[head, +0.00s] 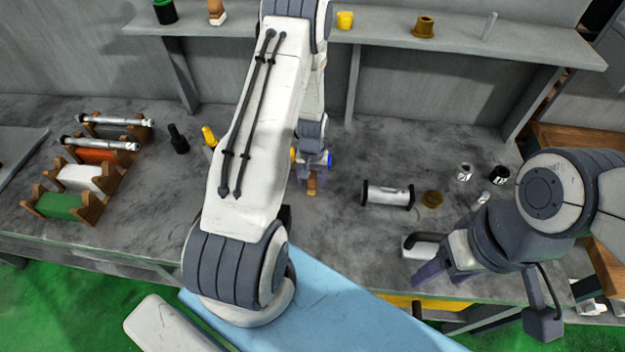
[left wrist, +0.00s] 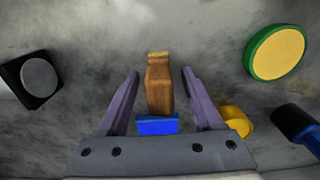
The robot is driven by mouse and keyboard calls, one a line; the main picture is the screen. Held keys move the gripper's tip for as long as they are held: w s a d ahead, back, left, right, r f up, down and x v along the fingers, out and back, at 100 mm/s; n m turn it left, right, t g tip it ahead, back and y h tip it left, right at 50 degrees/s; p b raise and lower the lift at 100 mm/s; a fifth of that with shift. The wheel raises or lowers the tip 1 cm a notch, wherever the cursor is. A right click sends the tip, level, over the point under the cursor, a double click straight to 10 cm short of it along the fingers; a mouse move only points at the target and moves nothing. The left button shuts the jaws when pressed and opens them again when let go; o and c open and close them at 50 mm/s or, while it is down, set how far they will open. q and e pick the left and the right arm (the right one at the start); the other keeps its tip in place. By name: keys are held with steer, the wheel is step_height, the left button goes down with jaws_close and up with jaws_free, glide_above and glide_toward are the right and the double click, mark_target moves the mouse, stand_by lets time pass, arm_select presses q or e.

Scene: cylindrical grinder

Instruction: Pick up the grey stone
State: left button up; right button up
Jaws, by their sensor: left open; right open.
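I cannot tell for sure which piece is the grey stone. A grey round face on a black square piece (left wrist: 38,76) shows at the left of the left wrist view. My left gripper (head: 313,178) is open, low over the bench, and also fills the lower left wrist view (left wrist: 160,98). Between its fingers is a wooden piece (left wrist: 159,85) with a blue end, with gaps on both sides. The wooden piece shows below the fingers in the head view (head: 311,188). My right gripper (head: 446,270) is open near the bench's front right edge.
Wooden racks (head: 92,208) with coloured blocks stand at the left, two bearing metal rods. A black-ended cylinder (head: 388,195) and a brass ring (head: 432,199) lie right of my left gripper. A green-rimmed yellow disc (left wrist: 275,52) is at right in the left wrist view. A shelf (head: 470,42) runs behind.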

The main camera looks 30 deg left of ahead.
mark_target(313, 173)
arm_select(q)
steer(key=shift+f, duration=0.1)
jaws_close()
steer(key=shift+w, duration=0.1)
steer(key=shift+r, duration=0.4)
step_height(313, 173, up, 4)
steer(key=shift+f+b, duration=0.2)
steer(key=shift+b, duration=0.6)
steer(key=d+r+b, duration=0.1)
steer(key=d+r, duration=0.2)
steer(key=d, duration=0.3)
steer(key=s+d+r+b, duration=0.1)
steer(key=d+r, duration=0.2)
steer(key=d, duration=0.2)
steer(key=shift+d+r, duration=0.35)
steer(key=shift+s, duration=0.1)
